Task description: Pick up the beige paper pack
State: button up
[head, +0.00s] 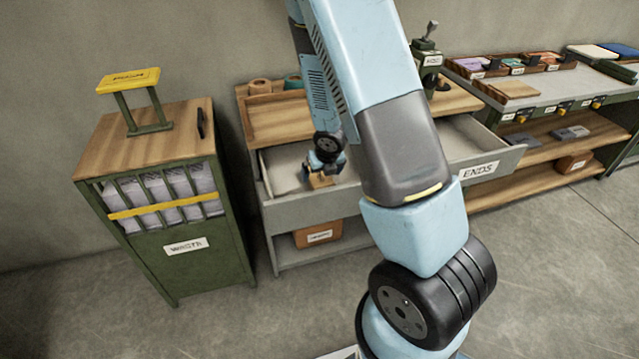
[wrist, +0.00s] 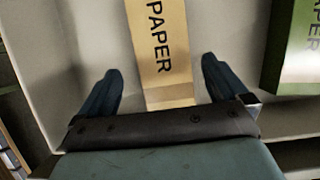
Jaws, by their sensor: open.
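The beige paper pack (wrist: 160,42) lies in a pale open drawer (wrist: 222,40), with the word PAPER on its top. In the wrist view my gripper (wrist: 161,85) is open, with one dark finger on each side of the pack's near end. My arm hides the middle of the drawer there.
A green PAPER pack (wrist: 297,50) lies right of the beige one. The drawer front (head: 480,169) reads ENDS. A green cabinet (head: 190,262) with a yellow-topped stand (head: 128,80) is at left. A shelved bench (head: 520,95) stands at right. Floor in front is clear.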

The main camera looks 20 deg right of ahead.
aim_at(320, 178)
jog(key=shift+w+x, duration=0.2)
jog(key=shift+x, duration=2.55)
jog(key=shift+d+r, duration=0.1)
jog(key=shift+d, duration=0.1)
jog(key=shift+c, duration=0.2)
jog(key=c, duration=1.2)
jog(key=shift+o, duration=0.2)
jog(key=shift+r, duration=0.1)
